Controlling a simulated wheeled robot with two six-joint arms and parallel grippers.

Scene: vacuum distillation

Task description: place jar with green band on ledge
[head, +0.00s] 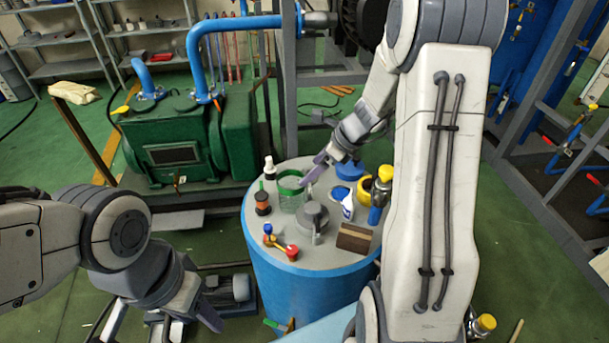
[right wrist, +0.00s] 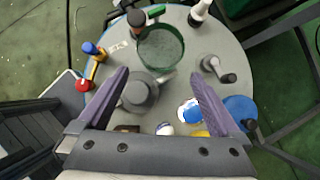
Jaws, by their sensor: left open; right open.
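The jar with the green band (head: 291,190) stands upright on the grey top of a blue drum (head: 300,293). In the right wrist view the jar (right wrist: 160,48) is round and looks empty, beyond my fingertips. My right gripper (head: 315,170) is open over the drum top, just to the right of the jar in the head view, holding nothing. In the right wrist view its purple fingers (right wrist: 160,80) are spread, apart from the jar. My left gripper (head: 205,310) is open and empty, low at the left of the drum. I cannot tell which surface is the ledge.
Around the jar stand a dark-red bottle (head: 263,203), a white bottle (head: 269,168), a red-and-blue valve (head: 280,243), a grey round fitting (head: 311,216), a brown block (head: 354,239) and a white-blue bottle (head: 348,207). A green pump (head: 170,150) stands behind.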

